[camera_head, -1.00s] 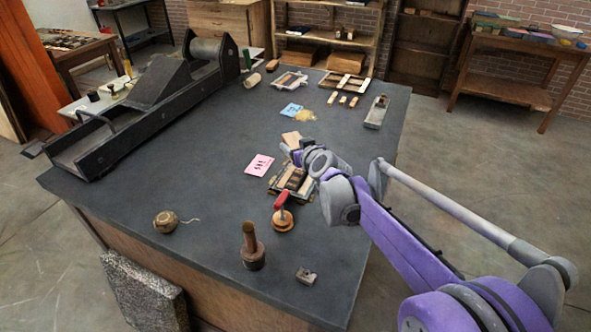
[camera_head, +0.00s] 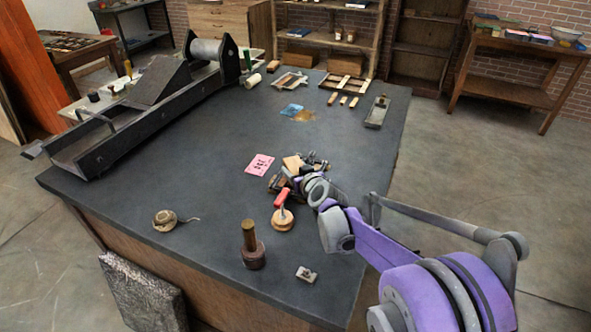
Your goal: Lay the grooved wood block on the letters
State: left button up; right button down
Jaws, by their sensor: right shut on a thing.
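The wood block (camera_head: 292,163) is a small tan piece held by my right gripper (camera_head: 303,166), which is shut on it. Its groove is too small to make out. The block is over or just at the far side of the small bed of letters (camera_head: 273,184); I cannot tell whether it touches them. The gripper and its purple and grey arm come in from the right and hide much of the bed and letters. My left gripper is not in view.
A pink printed card (camera_head: 260,164) lies left of the bed. A long dark press (camera_head: 130,110) fills the left; the table's middle is clear.

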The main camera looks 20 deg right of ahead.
jog(key=shift+f, duration=0.3)
jog(key=shift+c, duration=0.6)
grip_release()
jog(key=shift+r, duration=0.35)
jog(key=shift+s+r, duration=0.25)
jog(key=shift+s, duration=0.05)
jog(key=p+v, duration=0.1)
jog(key=v, duration=1)
jog(key=shift+s, duration=0.2)
